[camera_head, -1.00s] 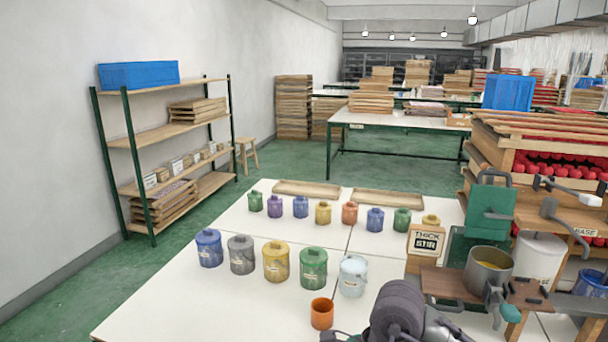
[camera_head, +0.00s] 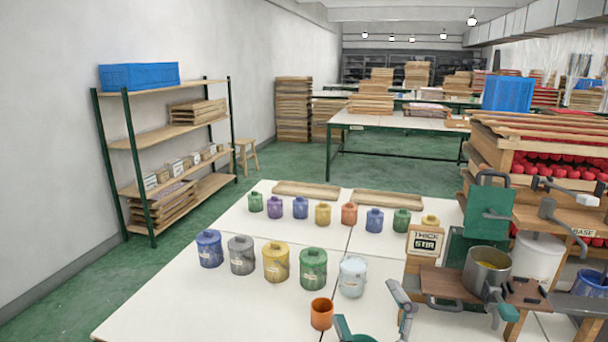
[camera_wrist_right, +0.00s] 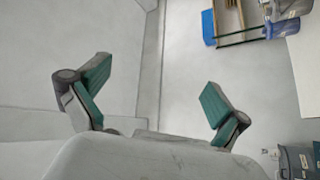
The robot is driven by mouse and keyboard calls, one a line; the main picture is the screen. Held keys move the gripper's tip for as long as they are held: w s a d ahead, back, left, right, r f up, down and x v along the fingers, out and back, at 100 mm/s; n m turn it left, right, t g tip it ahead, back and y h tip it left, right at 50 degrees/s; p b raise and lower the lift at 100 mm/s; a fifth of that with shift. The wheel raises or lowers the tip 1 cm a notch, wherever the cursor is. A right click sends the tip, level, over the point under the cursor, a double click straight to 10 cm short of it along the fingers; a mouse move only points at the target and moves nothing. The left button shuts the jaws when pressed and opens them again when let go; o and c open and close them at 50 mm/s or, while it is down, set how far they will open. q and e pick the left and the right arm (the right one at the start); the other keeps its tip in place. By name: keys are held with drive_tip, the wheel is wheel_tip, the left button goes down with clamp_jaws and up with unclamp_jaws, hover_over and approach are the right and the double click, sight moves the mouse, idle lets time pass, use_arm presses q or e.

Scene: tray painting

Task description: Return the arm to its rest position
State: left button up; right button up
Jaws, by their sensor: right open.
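My right gripper (camera_head: 374,318) is at the bottom of the head view, above the front edge of the white table (camera_head: 210,308), just right of an orange cup (camera_head: 322,313). In the right wrist view the gripper (camera_wrist_right: 152,92) has its two green-padded fingers spread wide with nothing between them. Most of the right arm is outside the head view. My left gripper is not in view.
Paint pots such as the green one (camera_head: 313,268) stand in two rows on the table. A metal pot (camera_head: 487,270) sits on a stand at the right, beside a "THICK STIR" sign (camera_head: 425,242). Shelves (camera_head: 165,130) stand at the left wall.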

drive_tip(key=d+f+m+g+h, duration=0.4)
drive_tip(key=d+f+m+h, duration=0.4)
drive_tip(key=f, duration=0.4)
drive_tip(key=s+d+f+m+g, duration=0.2)
drive_tip(key=s+f+g, duration=0.5)
drive_tip(key=s+f, duration=0.35)
drive_tip(key=s+d+f+m+g, duration=0.1)
drive_tip(key=s+f+m+g, duration=0.1)
drive_tip(key=s+f+g, duration=0.7)
wheel_tip(320, 180, down, 15)
drive_tip(key=s+t, duration=0.2)
drive_tip(key=s+f+g, duration=0.1)
drive_tip(key=s+f, duration=0.5)
drive_tip(key=f, duration=0.5)
drive_tip(key=s+d+f, duration=0.1)
drive_tip(key=s+f, duration=0.4)
drive_tip(key=f, duration=0.6)
drive_tip(key=shift+s+d+f+g, duration=0.25)
drive_tip(key=shift+s+g, duration=0.1)
drive_tip(key=shift+g, duration=0.05)
drive_tip(key=s+f, duration=0.1)
drive_tip(key=s, duration=0.1)
drive_tip(key=s+d+f, duration=0.1)
drive_tip(key=s, duration=0.2)
drive_tip(key=s+f, duration=0.2)
drive_tip(key=shift+s+d+f, duration=0.1)
drive_tip(key=shift+s+d, duration=0.15)
drive_tip(key=shift+s, duration=0.05)
drive_tip(key=shift+c, duration=0.3)
